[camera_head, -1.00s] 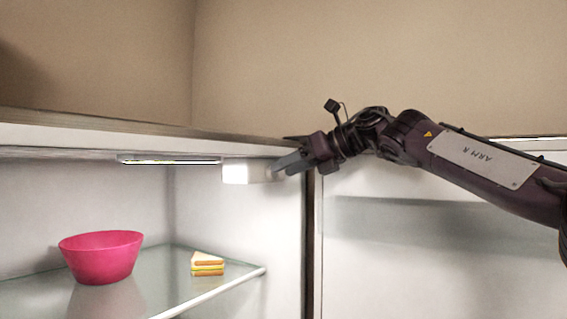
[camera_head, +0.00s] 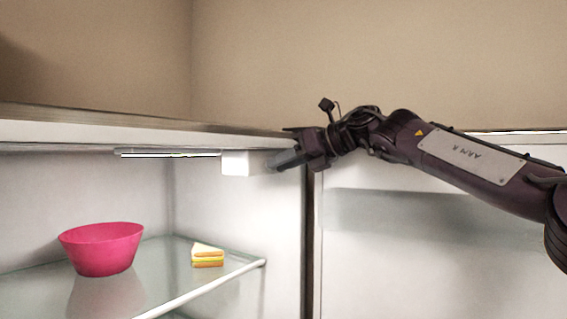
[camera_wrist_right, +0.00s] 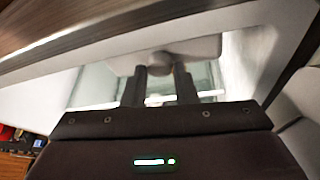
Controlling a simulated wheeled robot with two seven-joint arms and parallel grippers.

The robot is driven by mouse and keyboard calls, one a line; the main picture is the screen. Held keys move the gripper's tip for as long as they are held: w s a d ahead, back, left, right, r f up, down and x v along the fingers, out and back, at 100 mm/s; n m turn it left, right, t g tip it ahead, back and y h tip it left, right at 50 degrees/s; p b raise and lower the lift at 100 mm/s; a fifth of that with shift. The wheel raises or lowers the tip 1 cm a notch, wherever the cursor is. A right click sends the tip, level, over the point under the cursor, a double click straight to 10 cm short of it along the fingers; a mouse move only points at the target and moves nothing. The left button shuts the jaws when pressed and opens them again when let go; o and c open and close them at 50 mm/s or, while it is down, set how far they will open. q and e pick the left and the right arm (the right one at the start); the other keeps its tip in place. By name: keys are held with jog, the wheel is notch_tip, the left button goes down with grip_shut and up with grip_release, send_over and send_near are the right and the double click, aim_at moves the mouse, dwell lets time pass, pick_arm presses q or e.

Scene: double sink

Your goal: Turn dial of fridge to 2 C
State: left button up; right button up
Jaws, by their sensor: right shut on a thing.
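The dial (camera_wrist_right: 160,63) is a small round grey knob on the white control box (camera_head: 240,163) under the fridge's ceiling. My right gripper (camera_wrist_right: 159,72) is shut on the dial, with one finger on each side of it in the right wrist view. In the head view the right gripper (camera_head: 272,163) reaches in from the right and its fingertips meet the box's right side. There the dial is hidden by the fingers. No number or mark on the dial can be read. My left gripper is not in view.
A pink bowl (camera_head: 101,249) and a sandwich (camera_head: 207,255) stand on the glass shelf (camera_head: 180,281) below. A light strip (camera_head: 165,153) runs along the ceiling left of the box. The open fridge door (camera_head: 430,250) is at the right.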

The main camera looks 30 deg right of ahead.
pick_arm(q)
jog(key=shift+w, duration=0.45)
pick_arm(e)
jog(key=m+y, duration=0.1)
jog(key=m, duration=0.1)
jog(key=shift+d+f+m+y, duration=0.1)
jog(key=shift+m+y, duration=0.3)
jog(key=o, duration=1)
jog(key=shift+w, duration=0.1)
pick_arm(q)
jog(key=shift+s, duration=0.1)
